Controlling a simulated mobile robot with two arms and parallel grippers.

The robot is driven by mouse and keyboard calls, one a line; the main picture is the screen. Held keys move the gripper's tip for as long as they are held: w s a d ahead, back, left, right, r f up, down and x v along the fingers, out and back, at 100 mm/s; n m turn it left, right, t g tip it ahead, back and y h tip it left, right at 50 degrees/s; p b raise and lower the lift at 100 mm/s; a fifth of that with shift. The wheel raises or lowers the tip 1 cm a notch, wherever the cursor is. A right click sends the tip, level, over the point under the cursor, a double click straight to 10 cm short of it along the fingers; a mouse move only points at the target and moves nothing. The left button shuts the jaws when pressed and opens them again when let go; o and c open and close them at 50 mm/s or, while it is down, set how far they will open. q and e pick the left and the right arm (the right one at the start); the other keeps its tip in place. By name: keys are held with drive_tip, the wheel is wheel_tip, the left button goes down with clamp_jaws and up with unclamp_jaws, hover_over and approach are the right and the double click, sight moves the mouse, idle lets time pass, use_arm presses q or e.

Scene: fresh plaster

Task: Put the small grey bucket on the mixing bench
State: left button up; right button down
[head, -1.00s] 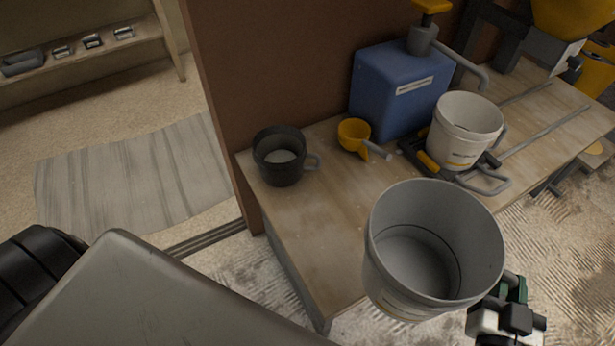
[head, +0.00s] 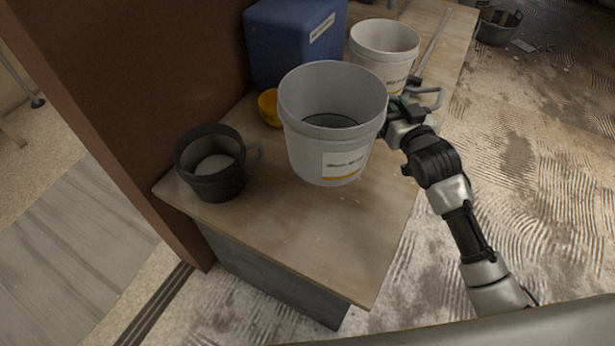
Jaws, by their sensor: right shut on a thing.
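The small grey bucket (head: 335,140) is upright and empty in the head view, over the middle of the wooden mixing bench (head: 300,240). My right gripper (head: 391,113) is shut on its right side near the rim; the fingertips are partly hidden by the bucket. I cannot tell whether the bucket's base touches the bench top or is a little above it. My left gripper is not in view.
A black mug-like pot (head: 212,180) with a handle stands at the bench's left end. A yellow scoop (head: 269,107), a blue container (head: 290,45) and a white bucket (head: 384,50) are behind. The bench's near end is clear.

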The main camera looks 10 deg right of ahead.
drive_tip(key=shift+w+d+r, duration=0.1)
drive_tip(key=shift+w, duration=0.1)
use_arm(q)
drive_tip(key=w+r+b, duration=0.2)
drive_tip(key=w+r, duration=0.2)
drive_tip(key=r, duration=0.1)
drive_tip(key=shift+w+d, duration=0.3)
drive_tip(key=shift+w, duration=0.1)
use_arm(e)
drive_tip(key=s+f, duration=1.1)
drive_tip(key=shift+s+d, duration=0.15)
drive_tip(key=shift+s, duration=0.25)
drive_tip(key=c, duration=1.5)
unclamp_jaws()
drive_tip(key=shift+f, duration=0.15)
drive_tip(key=shift+c, duration=0.2)
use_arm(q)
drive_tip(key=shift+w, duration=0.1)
use_arm(e)
drive_tip(key=o, duration=0.4)
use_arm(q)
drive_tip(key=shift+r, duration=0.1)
use_arm(e)
drive_tip(key=shift+o, duration=0.2)
